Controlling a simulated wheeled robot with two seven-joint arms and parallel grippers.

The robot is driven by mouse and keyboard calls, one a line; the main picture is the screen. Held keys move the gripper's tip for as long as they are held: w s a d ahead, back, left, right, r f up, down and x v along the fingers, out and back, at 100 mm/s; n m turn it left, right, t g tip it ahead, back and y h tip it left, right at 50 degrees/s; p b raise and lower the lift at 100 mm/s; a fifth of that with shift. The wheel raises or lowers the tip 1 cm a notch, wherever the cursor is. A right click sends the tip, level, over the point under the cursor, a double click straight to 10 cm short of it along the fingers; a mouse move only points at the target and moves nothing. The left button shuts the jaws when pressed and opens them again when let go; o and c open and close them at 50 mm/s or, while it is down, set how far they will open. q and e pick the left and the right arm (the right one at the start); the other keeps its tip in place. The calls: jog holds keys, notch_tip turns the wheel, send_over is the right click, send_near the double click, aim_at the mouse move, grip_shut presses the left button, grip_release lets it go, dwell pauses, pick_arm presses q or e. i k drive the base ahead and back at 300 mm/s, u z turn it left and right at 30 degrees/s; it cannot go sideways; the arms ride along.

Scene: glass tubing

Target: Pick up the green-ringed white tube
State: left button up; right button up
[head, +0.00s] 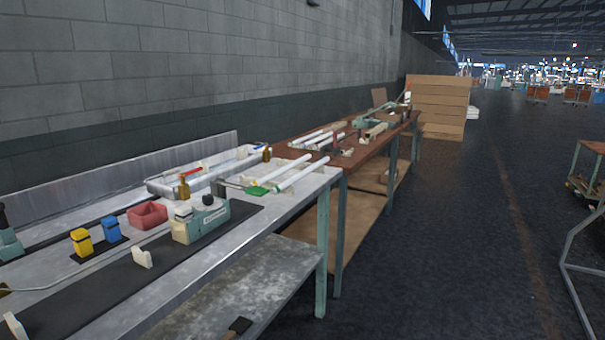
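Two white tubes lie side by side in a shallow white tray (322,179) at the far right end of the near metal table; one is the right-hand tube (303,174), the other the left-hand tube (282,171). A bright green patch (257,190) shows at the near end of the left-hand tube. I cannot tell whether it is a ring on the tube or a separate thing beside it. More white tubes (311,137) lie on the brown table behind. Neither of my grippers is in view.
The metal table (225,248) also carries a pale green tape dispenser (201,220), a red bin (147,214), yellow (82,242) and blue (110,229) blocks, and another white tray (160,188). A brown table (365,142) adjoins behind. Open dark floor (440,250) lies to the right.

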aim_at(275, 190)
jog(key=z, duration=1.25)
jog(key=i, duration=2.4)
jog(key=u, duration=1.4)
